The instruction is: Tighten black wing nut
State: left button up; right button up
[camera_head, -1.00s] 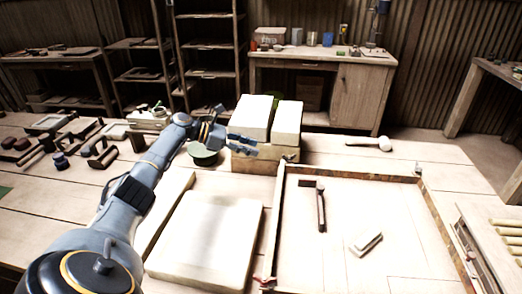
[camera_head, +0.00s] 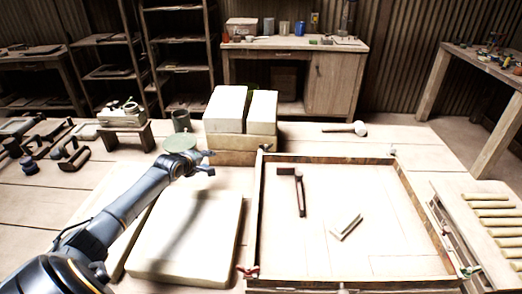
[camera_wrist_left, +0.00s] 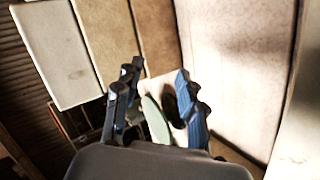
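The wooden frame (camera_head: 328,158) lies flat on the table. A small dark fitting, which looks like the black wing nut (camera_head: 265,148), is at its far left corner. The other corners carry a red wing nut (camera_head: 248,271), a green one (camera_head: 470,270) and a pale one (camera_head: 393,151). My left gripper (camera_head: 210,163) is left of the dark fitting and apart from it, in front of the stacked blocks. Its fingers are spread and empty, as the left wrist view (camera_wrist_left: 157,82) also shows. The fitting cannot be made out in the wrist view. My right gripper is not in view.
Pale blocks (camera_head: 225,105) stand on a wooden block (camera_head: 228,150) behind the gripper. A large pale slab (camera_head: 190,235) lies left of the frame. Inside the frame are a dark-handled tool (camera_head: 301,195) and a small block (camera_head: 346,227). A mallet (camera_head: 350,128) lies behind.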

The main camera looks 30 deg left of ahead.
pick_arm(q)
jog(key=d+r+m+t, duration=0.3)
jog(key=d+m, duration=0.1)
jog(key=m, duration=0.3)
jog(key=m+t+h, duration=0.4)
jog(key=m+h, duration=0.2)
jog(key=m, duration=0.6)
send_near(264, 148)
jog(key=w, duration=0.3)
jog(key=w+d, duration=0.1)
jog(key=w, duration=0.5)
jog(key=shift+w+d+r, duration=0.15)
jog(key=shift+d+r, duration=0.15)
jog(key=shift+c, duration=0.4)
